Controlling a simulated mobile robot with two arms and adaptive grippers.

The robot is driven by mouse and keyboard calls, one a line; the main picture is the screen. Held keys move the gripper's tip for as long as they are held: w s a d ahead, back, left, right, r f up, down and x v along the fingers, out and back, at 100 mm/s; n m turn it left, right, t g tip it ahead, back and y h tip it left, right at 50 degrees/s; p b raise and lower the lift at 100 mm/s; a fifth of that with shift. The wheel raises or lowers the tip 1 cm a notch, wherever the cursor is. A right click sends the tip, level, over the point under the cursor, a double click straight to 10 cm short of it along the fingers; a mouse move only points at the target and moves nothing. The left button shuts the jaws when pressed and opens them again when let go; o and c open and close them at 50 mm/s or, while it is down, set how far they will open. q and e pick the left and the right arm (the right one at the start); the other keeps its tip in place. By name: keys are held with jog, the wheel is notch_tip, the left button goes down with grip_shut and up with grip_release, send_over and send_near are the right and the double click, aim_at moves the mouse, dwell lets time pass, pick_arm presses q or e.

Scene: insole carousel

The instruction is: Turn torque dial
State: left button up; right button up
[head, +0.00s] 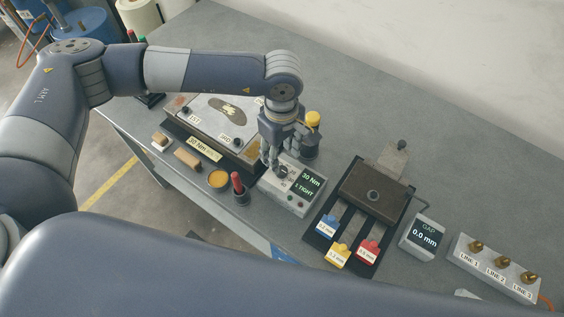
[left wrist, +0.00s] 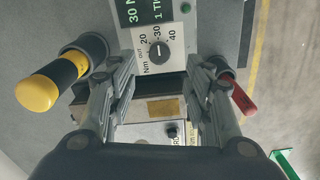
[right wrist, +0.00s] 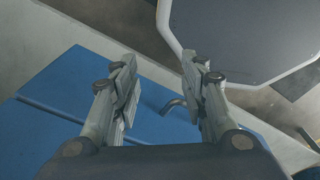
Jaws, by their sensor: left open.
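The torque dial is a round black knob (left wrist: 159,50) on a light grey control box (head: 299,201), with 20, 30 and 40 marked around it. The box's display (head: 309,182) reads 30 Nm and 1 TIGHT. My left gripper (head: 274,166) points down at the dial and partly hides it in the head view. In the left wrist view its open fingers (left wrist: 158,72) stand either side of the dial's line, with nothing between them; I cannot tell the exact gap to the knob. My right gripper (right wrist: 159,75) is open and empty above blue panels, away from the dial.
A yellow-topped tool (head: 312,121) stands behind the box, a red-handled one (head: 238,184) in front. A plate fixture (head: 213,147) lies left. Coloured gauge tags, a GAP display (head: 424,238) and a LINE 1-3 valve block (head: 495,268) lie right. The back tabletop is clear.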

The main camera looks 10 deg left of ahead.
aim_at(282, 170)
pick_arm(q)
notch_tip(282, 170, down, 6)
jog(key=shift+r+p, duration=0.15)
jog(key=shift+p, duration=0.75)
jog(key=shift+f, duration=0.65)
jog(key=c, duration=1.1)
